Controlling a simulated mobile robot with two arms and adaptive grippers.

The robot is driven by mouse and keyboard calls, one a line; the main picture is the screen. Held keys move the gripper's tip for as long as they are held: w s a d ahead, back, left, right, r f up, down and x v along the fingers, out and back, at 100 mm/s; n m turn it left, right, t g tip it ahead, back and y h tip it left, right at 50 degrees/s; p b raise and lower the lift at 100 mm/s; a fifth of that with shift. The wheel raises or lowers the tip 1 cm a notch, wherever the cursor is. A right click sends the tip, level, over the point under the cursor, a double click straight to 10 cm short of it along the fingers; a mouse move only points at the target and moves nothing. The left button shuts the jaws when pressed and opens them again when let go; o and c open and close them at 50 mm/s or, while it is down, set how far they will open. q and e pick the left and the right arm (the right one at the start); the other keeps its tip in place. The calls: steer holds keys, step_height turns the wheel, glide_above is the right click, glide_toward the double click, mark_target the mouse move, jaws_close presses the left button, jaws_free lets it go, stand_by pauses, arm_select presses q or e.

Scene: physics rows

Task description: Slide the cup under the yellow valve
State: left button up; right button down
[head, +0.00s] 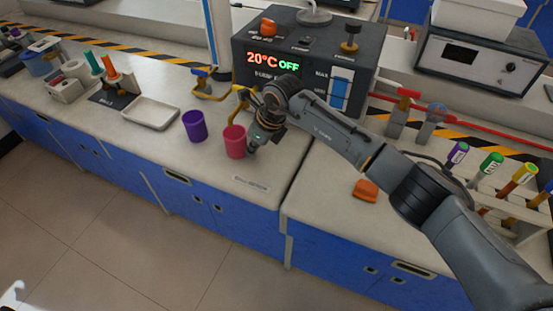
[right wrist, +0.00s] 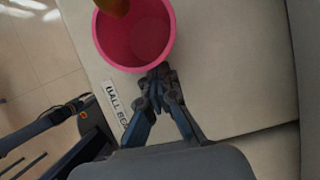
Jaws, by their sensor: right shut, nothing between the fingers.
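A pink cup (head: 234,143) stands upright on the counter, right of a purple cup (head: 195,127). A yellow tap (head: 242,97) comes out above and behind the pink cup; my arm partly hides it. My right gripper (head: 253,146) is shut and empty, low beside the pink cup's right side. In the right wrist view the closed fingertips (right wrist: 158,77) are at the outer wall of the pink cup (right wrist: 133,40), seemingly touching it. A blurred yellow part (right wrist: 113,5) overlaps the cup's opening there. My left gripper is not clearly seen.
A second yellow pipe (head: 212,94) with a blue handle is left of the tap. A dark heater box (head: 300,55) stands behind. A label (head: 251,184) lies near the front edge. A white tray (head: 150,113) is left, and an orange object (head: 365,190) is right.

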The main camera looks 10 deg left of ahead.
steer(key=shift+a+f, duration=0.1)
steer(key=shift+a, duration=0.15)
steer(key=shift+d+r, duration=0.2)
steer(key=shift+d, duration=0.25)
steer(key=shift+s+d+f+p, duration=0.1)
steer(key=shift+s+d+p, duration=0.3)
steer(key=shift+d+p, duration=0.25)
step_height(320, 180, up, 8)
steer(key=p, duration=0.3)
steer(key=shift+p, duration=0.35)
stand_by(0.5)
